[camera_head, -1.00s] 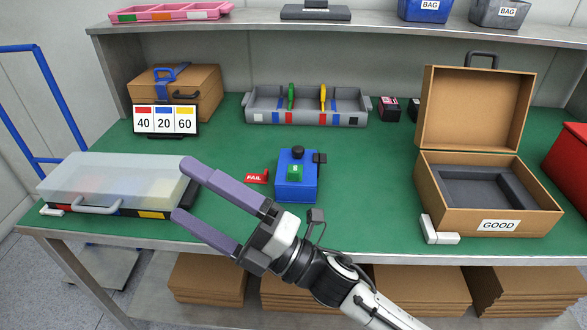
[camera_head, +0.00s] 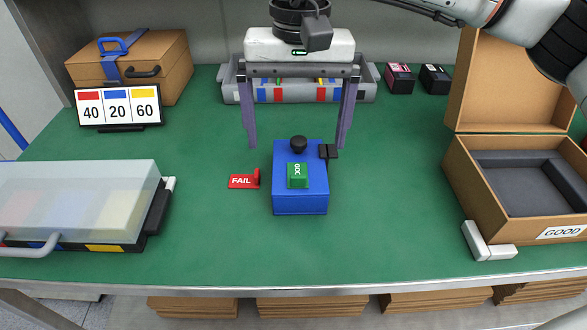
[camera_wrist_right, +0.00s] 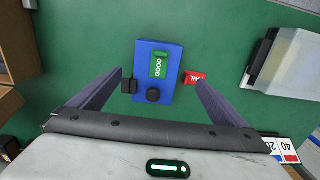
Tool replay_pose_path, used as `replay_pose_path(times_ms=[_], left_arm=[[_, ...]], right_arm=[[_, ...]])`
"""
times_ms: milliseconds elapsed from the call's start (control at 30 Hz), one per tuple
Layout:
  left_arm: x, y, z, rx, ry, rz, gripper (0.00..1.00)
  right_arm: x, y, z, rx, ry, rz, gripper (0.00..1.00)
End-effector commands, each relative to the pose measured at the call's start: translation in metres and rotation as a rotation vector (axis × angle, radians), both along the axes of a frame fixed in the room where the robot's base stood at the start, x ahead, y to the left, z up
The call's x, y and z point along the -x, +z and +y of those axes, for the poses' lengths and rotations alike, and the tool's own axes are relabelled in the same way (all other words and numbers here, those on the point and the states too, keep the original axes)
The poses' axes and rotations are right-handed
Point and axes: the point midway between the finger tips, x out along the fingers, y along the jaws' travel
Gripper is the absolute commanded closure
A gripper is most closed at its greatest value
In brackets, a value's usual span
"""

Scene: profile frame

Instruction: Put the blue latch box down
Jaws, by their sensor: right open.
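The blue latch box (camera_head: 300,202) sits on the green bench top, near the middle. It has a black knob, a black latch on its right side and a green block or tag (camera_head: 298,176) on top. The box also shows in the right wrist view (camera_wrist_right: 148,88). My right gripper (camera_head: 296,146) is open and empty above the bench, its fingers pointing down and spread wide. In the head view the fingertips appear behind the box; in the right wrist view (camera_wrist_right: 159,80) they lie to either side of it, apart from it. My left gripper is not in view.
A red FAIL marker (camera_head: 243,181) lies just left of the box. A clear-lidded case (camera_head: 70,200) is at left, an open GOOD case (camera_head: 460,185) at right. A grey parts tray (camera_head: 370,95) stands behind the gripper.

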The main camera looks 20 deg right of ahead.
Motion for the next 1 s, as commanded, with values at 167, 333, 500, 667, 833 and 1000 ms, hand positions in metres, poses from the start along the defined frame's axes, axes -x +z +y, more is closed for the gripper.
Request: replay_pose_path(times_ms=[167, 333, 500, 667, 833, 1000], left_arm=[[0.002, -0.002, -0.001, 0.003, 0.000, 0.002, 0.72], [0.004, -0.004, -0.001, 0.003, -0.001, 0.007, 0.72], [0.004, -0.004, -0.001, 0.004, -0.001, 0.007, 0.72], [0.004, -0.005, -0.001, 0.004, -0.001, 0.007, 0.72], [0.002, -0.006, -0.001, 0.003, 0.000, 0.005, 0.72], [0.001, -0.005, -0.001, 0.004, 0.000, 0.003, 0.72]], right_arm=[[-0.002, -0.021, -0.008, 0.025, 0.006, -0.008, 0.04], [-0.002, -0.042, -0.007, 0.022, 0.005, -0.008, 0.04], [-0.004, -0.054, -0.007, 0.020, 0.004, -0.009, 0.04], [-0.008, -0.079, -0.009, 0.020, 0.004, -0.007, 0.04], [-0.008, -0.097, -0.009, 0.019, 0.005, -0.008, 0.04], [-0.008, -0.099, -0.008, 0.017, 0.005, -0.009, 0.04]])
